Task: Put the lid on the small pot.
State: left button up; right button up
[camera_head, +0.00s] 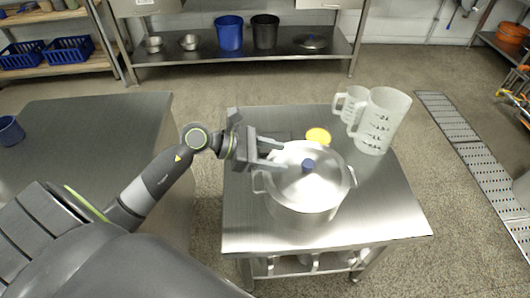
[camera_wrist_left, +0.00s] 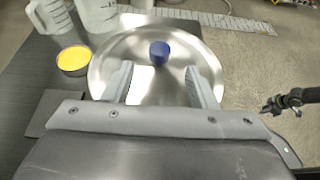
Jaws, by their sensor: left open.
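The pot (camera_head: 303,212) is a silver metal pot with side handles, standing on the steel table. The lid (camera_head: 289,177) is a round silver disc with a blue knob (camera_head: 308,164); it lies on top of the pot. Whether it sits fully flat on the rim is hard to tell. In the left wrist view the lid (camera_wrist_left: 190,50) and its blue knob (camera_wrist_left: 159,52) show ahead of my fingers. My left gripper (camera_head: 277,153) is open and empty, at the left far edge of the lid, with its fingers pointing toward the knob. My right gripper is not in view.
Two clear measuring jugs (camera_head: 381,120) stand at the table's back right. A small yellow-topped container (camera_head: 318,136) is behind the pot. The steel table (camera_head: 390,215) is bare at its front right. A shelf with buckets (camera_head: 229,33) stands at the back.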

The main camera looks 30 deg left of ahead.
pick_arm(q)
jog(key=shift+v, duration=1.3)
